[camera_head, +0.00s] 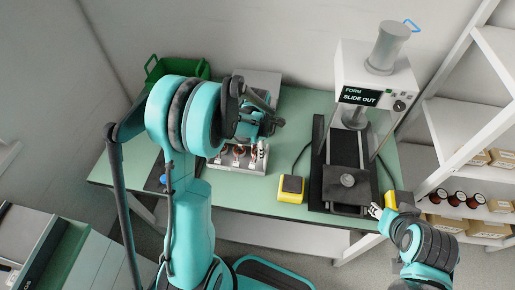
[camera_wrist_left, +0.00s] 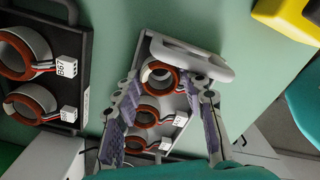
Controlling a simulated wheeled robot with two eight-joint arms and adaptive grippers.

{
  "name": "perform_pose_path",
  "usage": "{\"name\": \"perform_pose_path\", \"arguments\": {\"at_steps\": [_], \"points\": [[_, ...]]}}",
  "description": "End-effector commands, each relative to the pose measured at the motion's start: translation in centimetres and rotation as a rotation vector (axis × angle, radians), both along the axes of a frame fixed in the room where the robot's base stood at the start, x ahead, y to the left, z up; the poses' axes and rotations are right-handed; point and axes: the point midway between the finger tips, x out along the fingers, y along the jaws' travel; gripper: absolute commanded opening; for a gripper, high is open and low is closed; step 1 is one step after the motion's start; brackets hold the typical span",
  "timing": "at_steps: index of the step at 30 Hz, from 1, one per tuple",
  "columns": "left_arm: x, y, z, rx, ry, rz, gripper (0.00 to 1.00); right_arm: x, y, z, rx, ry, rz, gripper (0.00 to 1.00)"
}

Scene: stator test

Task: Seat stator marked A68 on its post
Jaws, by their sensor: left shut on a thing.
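Several copper-red wound stators stand in a tray (camera_head: 236,166) below my left gripper in the head view. In the left wrist view, my left gripper (camera_wrist_left: 165,80) has its fingers on either side of the end stator (camera_wrist_left: 157,74), by the tray's pale handle, and is shut on it. That stator's mark is hidden. My right gripper (camera_head: 380,211) is by the slide's right side.
A second dark tray (camera_wrist_left: 85,70) in the left wrist view holds stators, one tagged B67. A yellow pedal-like box (camera_head: 291,189) sits between tray and press. A green bin (camera_head: 175,68) stands at the back left. Shelves with red spools (camera_head: 456,198) are at the right.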

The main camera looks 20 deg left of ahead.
Motion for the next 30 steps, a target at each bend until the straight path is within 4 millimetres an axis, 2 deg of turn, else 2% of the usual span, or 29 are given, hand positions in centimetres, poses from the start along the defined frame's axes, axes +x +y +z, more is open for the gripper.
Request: {"name": "perform_pose_path", "arguments": {"at_steps": [23, 24, 25, 30], "points": [[0.03, 0.01, -0.46, 0.000, 0.000, 0.000, 0.07, 0.00, 0.00, -0.57, 0.000, 0.000, 0.000, 0.40], [0.03, 0.01, -0.46, 0.000, 0.000, 0.000, 0.46, 0.00, 0.00, -0.57, 0.000, 0.000, 0.000, 0.40], [0.03, 0.01, -0.46, 0.000, 0.000, 0.000, 0.53, 0.00, 0.00, -0.57, 0.000, 0.000, 0.000, 0.40], [0.02, 0.01, -0.46, 0.000, 0.000, 0.000, 0.54, 0.00, 0.00, -0.57, 0.000, 0.000, 0.000, 0.40]]}}
